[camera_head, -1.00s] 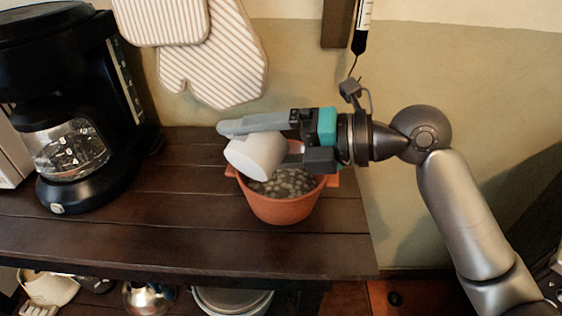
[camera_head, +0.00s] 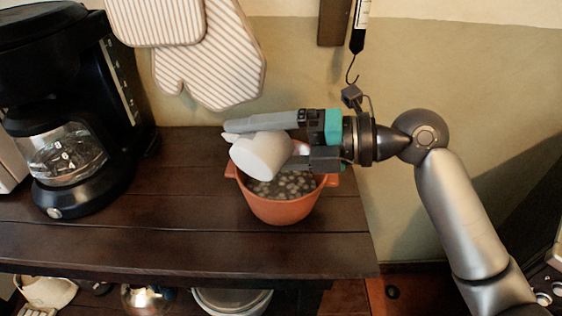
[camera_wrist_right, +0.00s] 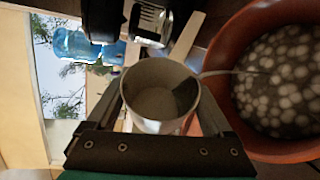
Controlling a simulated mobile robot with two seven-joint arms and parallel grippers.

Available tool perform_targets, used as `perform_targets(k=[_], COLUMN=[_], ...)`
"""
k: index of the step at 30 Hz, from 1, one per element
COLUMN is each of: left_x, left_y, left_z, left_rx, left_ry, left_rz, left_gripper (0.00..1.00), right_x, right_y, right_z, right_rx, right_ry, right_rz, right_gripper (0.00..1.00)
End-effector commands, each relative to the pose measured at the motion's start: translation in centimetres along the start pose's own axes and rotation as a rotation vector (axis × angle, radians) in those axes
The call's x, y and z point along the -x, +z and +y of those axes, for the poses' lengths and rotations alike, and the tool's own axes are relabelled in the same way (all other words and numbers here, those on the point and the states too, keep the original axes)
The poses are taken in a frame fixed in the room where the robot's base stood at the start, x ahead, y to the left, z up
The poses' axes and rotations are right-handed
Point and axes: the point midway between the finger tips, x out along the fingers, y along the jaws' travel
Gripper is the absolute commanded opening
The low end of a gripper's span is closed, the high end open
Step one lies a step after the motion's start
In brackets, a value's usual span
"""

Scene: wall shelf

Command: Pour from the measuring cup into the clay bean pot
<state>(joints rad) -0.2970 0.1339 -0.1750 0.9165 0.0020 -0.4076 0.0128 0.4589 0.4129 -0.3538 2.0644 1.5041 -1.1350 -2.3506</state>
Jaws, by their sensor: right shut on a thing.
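The white measuring cup (camera_head: 262,156) is tipped on its side above the clay bean pot (camera_head: 283,211), over its left rim. My right gripper (camera_head: 266,144) is shut on the cup, one finger on each side. In the right wrist view, I look into the cup (camera_wrist_right: 160,92), whose grey inside looks empty or nearly so. The orange pot (camera_wrist_right: 245,138) is to the right there, with pale round beans in dark liquid. A thin pale line runs from the cup towards the pot; I cannot tell whether it is a stream. My left gripper is out of view.
The pot stands on a dark wooden shelf (camera_head: 130,238). A black coffee maker (camera_head: 75,110) with a glass carafe stands at the left. Striped oven mitts (camera_head: 205,65) hang behind. The shelf is clear between the coffee maker and pot.

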Motion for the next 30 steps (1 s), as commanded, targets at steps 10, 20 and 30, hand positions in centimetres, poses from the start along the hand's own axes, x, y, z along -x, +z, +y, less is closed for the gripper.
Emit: perform_targets(k=[10, 20, 30], left_x=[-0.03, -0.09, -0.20], left_y=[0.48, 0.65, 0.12], left_z=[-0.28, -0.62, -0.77], left_rx=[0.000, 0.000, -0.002], left_ry=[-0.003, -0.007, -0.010], left_rz=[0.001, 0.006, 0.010], left_gripper=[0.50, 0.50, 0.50], right_x=[0.35, 0.72, 0.01], right_y=[0.06, 0.09, -0.10], right_z=[-0.36, -0.69, -0.43], right_rx=[-0.036, -0.068, -0.101], right_ry=[0.015, 0.030, 0.044], right_rz=[0.009, 0.017, 0.020], right_gripper=[0.17, 0.17, 0.17])
